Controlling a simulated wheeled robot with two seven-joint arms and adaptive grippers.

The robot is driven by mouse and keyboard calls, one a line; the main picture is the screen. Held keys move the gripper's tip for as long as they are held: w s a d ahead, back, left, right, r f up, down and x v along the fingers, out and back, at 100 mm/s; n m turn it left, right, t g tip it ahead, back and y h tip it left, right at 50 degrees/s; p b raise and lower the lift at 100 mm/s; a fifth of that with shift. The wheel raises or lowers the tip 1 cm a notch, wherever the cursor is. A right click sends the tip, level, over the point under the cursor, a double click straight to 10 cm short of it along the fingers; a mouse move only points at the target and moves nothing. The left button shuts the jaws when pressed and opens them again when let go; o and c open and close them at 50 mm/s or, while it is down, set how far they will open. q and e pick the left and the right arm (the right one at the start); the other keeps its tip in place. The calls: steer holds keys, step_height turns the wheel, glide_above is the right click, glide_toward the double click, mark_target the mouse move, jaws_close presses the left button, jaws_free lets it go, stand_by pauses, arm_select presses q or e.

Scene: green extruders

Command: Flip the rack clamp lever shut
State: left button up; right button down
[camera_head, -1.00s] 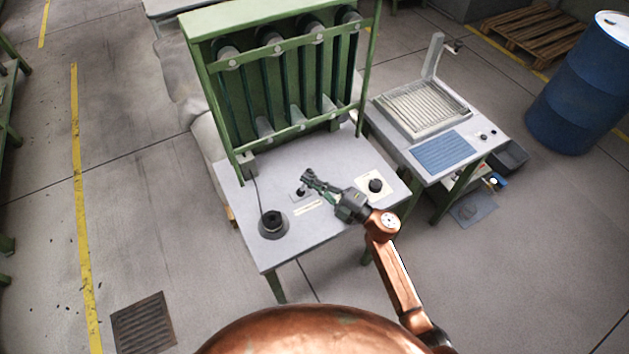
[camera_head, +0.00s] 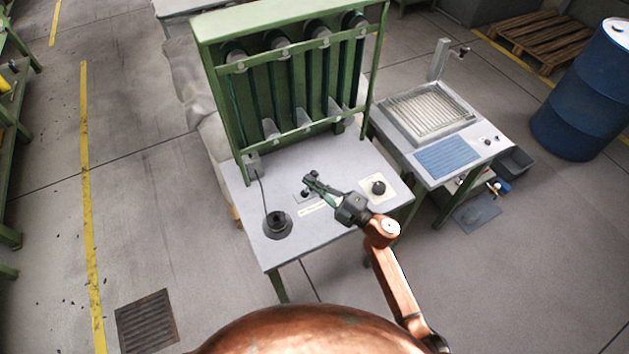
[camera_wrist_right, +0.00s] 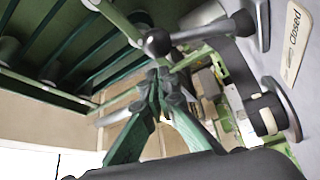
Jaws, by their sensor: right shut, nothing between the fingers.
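The rack clamp lever (camera_head: 304,193) sits on a small plate on the grey bench top, below the green rack (camera_head: 290,100). In the right wrist view the lever is a metal rod with a black ball knob (camera_wrist_right: 157,42), in front of my fingertips. My left gripper is not in view.
A black dial (camera_head: 378,188) stands on the bench right of my gripper. A black round socket (camera_head: 277,223) with a cable is at the left. A second table (camera_head: 440,165) with a grille stands to the right. The front bench surface is mostly clear.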

steer(key=s+a+v, duration=0.1)
steer(key=s+v, duration=0.1)
steer(key=v, duration=0.7)
stand_by(0.4)
